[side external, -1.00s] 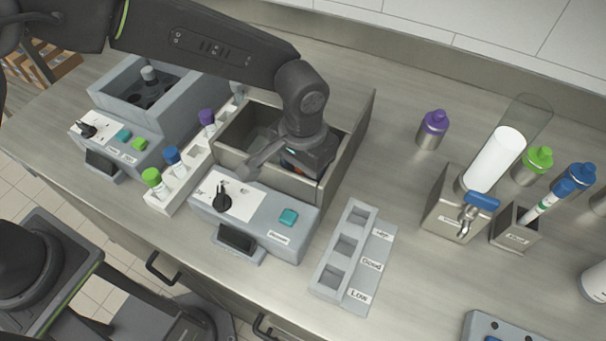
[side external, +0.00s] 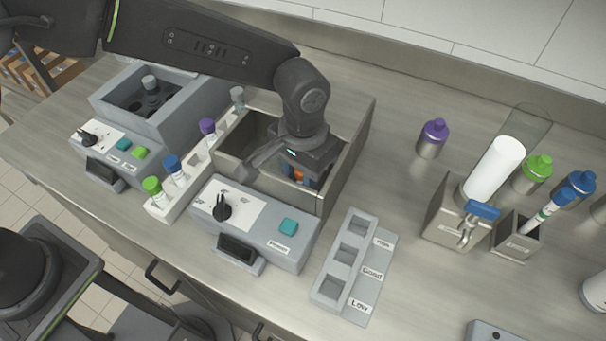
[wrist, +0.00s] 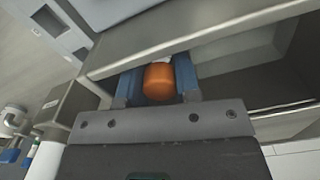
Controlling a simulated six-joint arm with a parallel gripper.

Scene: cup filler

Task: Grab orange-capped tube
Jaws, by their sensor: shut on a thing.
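The orange-capped tube (wrist: 159,82) shows in the wrist view as an orange cap between the two blue fingers of my gripper (wrist: 158,86). My gripper is shut on it, with a finger on each side of the cap. In the side view the orange cap (side external: 299,174) shows as a small patch under my gripper (side external: 303,176), inside the grey open-topped box (side external: 335,190). The tube's body is mostly hidden by the cap, my gripper and the box walls.
A white rack (side external: 165,203) with green-, blue- and purple-capped tubes stands left of the box. A control panel (side external: 255,222) with a knob is in front. A sorting tray (side external: 352,268) labelled Good and Low lies to the right. Purple (side external: 433,138) and green (side external: 534,172) bottles stand further right.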

